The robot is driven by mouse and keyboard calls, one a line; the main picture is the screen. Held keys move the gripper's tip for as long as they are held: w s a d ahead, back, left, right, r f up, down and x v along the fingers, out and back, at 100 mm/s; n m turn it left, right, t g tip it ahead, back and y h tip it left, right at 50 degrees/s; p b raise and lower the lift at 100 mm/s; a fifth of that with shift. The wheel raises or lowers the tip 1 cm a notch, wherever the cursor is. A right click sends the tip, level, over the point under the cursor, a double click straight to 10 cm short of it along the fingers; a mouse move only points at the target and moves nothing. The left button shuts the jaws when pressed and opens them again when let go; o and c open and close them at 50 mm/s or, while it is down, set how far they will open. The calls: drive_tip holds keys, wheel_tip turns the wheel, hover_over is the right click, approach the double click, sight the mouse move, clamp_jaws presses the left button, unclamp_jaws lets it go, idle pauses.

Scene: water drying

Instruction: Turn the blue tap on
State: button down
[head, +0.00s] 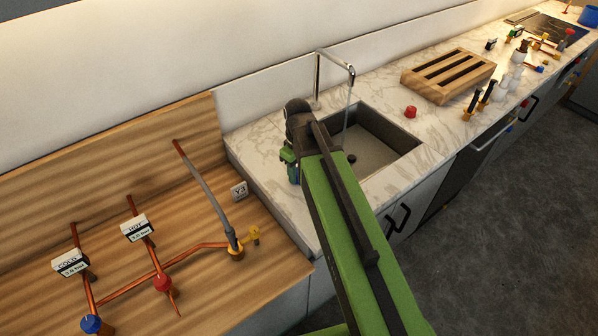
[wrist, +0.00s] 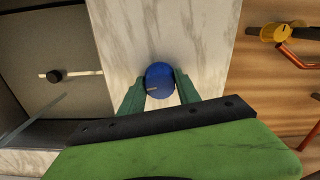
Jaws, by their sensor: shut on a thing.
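My gripper (wrist: 160,88) is shut on a round blue knob (wrist: 159,76) on the marble counter, with one green finger on each side of it. The knob has a small mark near its lower left edge. The tall metal faucet (head: 317,75) stands behind the sink (head: 390,130). A thin pale streak (head: 347,110) below its spout looks like running water.
Another blue knob (head: 91,324) and a red knob (head: 163,283) sit on copper pipes on the wooden panel at left. A yellow valve (head: 253,235) is nearby. A loose red knob (head: 411,111) and a slatted wooden rack (head: 448,76) are right of the sink.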

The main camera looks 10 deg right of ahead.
drive_tip(key=shift+w+m, duration=0.15)
drive_tip(key=shift+m, duration=0.85)
drive_tip(key=c, duration=0.9)
unclamp_jaws()
drive_tip(key=shift+o, duration=0.2)
wheel_tip(320, 180, up, 18)
drive_tip(key=p, duration=1.7)
drive_tip(key=shift+f, duration=0.25)
